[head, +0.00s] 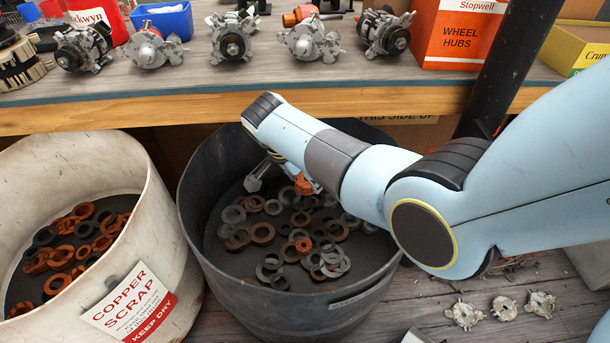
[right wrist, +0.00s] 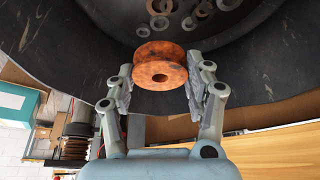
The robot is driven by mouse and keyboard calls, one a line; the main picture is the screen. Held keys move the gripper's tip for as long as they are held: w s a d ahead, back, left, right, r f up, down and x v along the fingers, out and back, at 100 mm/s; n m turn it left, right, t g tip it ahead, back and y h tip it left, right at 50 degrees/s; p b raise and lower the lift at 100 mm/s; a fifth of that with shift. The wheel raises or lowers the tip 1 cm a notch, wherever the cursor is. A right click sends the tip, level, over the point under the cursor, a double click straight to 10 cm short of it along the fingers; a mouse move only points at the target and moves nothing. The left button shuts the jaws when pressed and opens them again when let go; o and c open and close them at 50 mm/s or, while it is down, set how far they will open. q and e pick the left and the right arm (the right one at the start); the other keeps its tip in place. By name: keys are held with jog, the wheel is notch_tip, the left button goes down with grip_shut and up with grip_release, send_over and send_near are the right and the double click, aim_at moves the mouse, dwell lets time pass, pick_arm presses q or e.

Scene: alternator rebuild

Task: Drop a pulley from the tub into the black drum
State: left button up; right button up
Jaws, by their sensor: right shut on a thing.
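My right gripper (head: 279,180) reaches over the rim of the black drum (head: 205,205), its fingers pointing down inside the opening. It is shut on a rusty orange pulley (head: 304,185), partly hidden by my arm in the head view. In the right wrist view the grooved pulley (right wrist: 160,68) sits between the two fingertips (right wrist: 160,85), with the drum's dark inside beyond it. The drum floor holds several loose grey and rust-coloured rings. The white tub (head: 160,235) stands to the left, with several rusty and dark rings or pulleys in it. My left gripper is not in view.
A wooden bench (head: 200,104) runs behind the drum, bearing several metal alternator parts and an orange box (head: 465,35). A red and white sign (head: 130,303) is on the tub's front. Several small metal parts (head: 503,308) lie on the boards at lower right.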

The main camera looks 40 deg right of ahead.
jog(key=o, duration=1.5)
jog(key=v, duration=1.2)
